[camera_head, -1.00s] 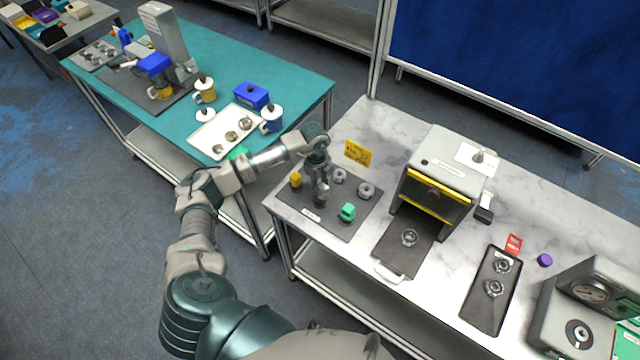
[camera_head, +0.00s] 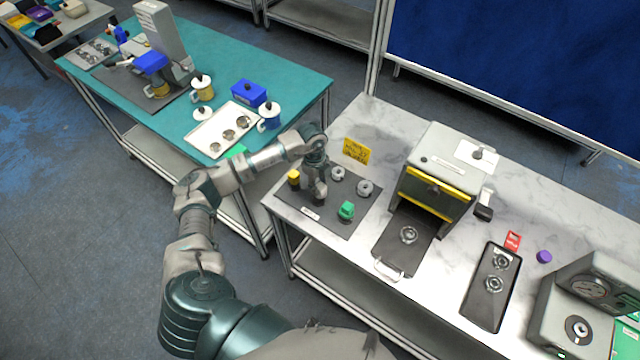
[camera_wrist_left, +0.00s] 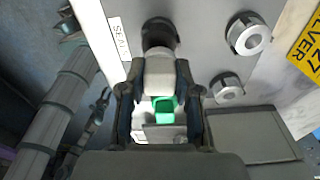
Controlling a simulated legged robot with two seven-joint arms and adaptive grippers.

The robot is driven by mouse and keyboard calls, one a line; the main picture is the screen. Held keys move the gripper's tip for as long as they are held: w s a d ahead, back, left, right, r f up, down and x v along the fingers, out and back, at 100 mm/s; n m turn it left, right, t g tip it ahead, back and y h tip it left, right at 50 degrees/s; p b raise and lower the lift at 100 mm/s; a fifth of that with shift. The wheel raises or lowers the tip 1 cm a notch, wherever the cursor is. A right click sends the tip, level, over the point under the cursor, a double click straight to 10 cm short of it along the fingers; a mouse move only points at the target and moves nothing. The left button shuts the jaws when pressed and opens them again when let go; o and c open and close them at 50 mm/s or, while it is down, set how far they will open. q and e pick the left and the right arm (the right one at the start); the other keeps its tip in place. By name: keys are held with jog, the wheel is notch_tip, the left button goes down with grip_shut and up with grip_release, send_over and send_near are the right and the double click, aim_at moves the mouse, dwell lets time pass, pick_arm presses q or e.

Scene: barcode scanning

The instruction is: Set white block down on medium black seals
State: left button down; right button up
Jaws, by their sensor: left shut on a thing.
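My left gripper (camera_head: 317,194) is over the dark mat on the marble table, its fingers pointing down. In the left wrist view the gripper (camera_wrist_left: 158,98) is shut on the white block (camera_wrist_left: 160,74). A round black seal (camera_wrist_left: 158,34) shows at the block's far end, by the SEALS label (camera_wrist_left: 119,38). The block overlaps the seal in that view; I cannot tell if they touch. In the head view the gripper mostly hides block and seal. My right gripper is not in view.
On the mat (camera_head: 330,229) are a yellow piece (camera_head: 294,178), a green piece (camera_head: 346,210) and two grey rings (camera_head: 337,173) (camera_head: 364,187), close around the gripper. A grey machine (camera_head: 436,180) stands to the right.

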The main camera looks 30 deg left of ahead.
pick_arm(q)
jog(key=shift+a, duration=0.2)
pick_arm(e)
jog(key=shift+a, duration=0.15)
pick_arm(q)
jog(key=shift+a+f, duration=0.1)
jog(key=shift+f, duration=0.3)
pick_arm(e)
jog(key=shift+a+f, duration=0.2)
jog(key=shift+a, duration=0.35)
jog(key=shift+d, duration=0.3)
pick_arm(q)
jog(key=shift+a+f+b, duration=0.15)
jog(key=shift+f+b, duration=0.25)
jog(key=shift+f, duration=0.1)
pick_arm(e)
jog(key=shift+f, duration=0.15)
pick_arm(q)
jog(key=shift+c, duration=2.1)
grip_release()
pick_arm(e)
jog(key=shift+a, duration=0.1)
pick_arm(q)
jog(key=shift+r, duration=0.1)
